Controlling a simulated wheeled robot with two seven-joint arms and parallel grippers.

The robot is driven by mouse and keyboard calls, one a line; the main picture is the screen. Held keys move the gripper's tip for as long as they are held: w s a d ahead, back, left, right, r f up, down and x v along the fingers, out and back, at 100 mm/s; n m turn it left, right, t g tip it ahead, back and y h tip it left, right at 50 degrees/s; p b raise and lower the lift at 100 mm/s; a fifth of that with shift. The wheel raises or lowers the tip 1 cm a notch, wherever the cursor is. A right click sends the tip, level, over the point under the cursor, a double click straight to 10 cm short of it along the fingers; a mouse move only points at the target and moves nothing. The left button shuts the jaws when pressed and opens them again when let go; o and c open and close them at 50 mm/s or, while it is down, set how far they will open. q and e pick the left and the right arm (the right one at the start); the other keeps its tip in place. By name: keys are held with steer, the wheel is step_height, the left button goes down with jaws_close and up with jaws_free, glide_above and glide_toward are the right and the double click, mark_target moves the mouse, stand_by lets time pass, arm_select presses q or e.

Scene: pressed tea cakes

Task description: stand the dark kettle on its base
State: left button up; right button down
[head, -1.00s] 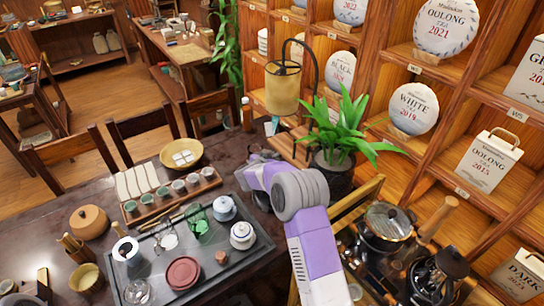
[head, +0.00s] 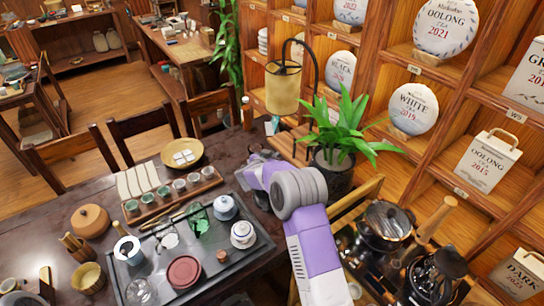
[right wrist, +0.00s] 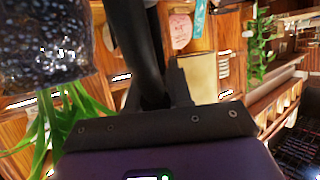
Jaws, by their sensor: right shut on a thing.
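My right gripper (head: 262,158) is at the right end of the dark table, mostly behind my own purple wrist in the head view. In the right wrist view it is shut on a dark curved bar (right wrist: 143,45), which looks like the dark kettle's handle. The kettle's body cannot be made out; it is hidden by my arm or out of frame. The kettle's base cannot be picked out with certainty; a dark round shape (head: 236,300) shows only in part at the bottom edge. My left gripper is not in view.
A potted plant (head: 340,140) stands close beyond my right wrist. A tea tray (head: 255,262) with cups and pots lies left of it. A wooden cart (head: 345,207) with a lidded pot (head: 388,220) is on the right. Tea shelves rise behind.

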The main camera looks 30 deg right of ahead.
steer(key=shift+r, duration=0.25)
steer(key=shift+f, duration=0.65)
stand_by(0.3)
steer(key=c, duration=1.3)
jaws_free()
steer(key=shift+f, duration=0.25)
steer(key=shift+p+v, duration=0.55)
steer(key=shift+v, duration=1.35)
steer(key=p+v, duration=0.3)
steer(key=v, duration=0.4)
steer(key=shift+s+a+r, duration=0.1)
